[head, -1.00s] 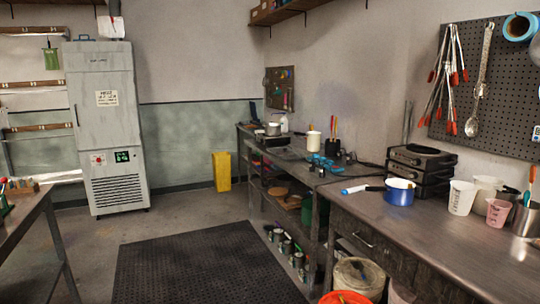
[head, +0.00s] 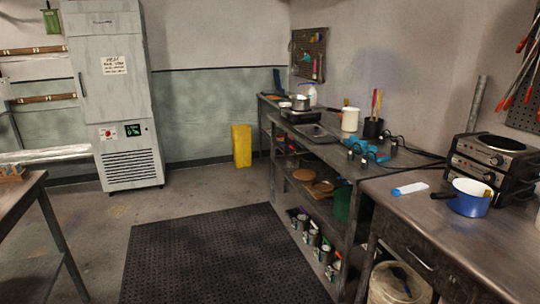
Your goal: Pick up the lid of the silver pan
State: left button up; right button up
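A small silver pan (head: 301,102) stands on a dark hot plate (head: 303,115) at the far end of the workbench along the right wall. It is small and distant, so I cannot tell whether a lid is on it. A small pale item (head: 284,105) is beside it on the left; I cannot tell what it is. Neither of my grippers is in view.
A blue pan (head: 469,198) and a double hot plate (head: 490,160) are on the nearer bench. A black mat (head: 220,255) covers the floor. A yellow bin (head: 241,146) stands by the back wall. Another table (head: 22,193) is at left.

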aim_at(316, 133)
jog(key=i, duration=2.7)
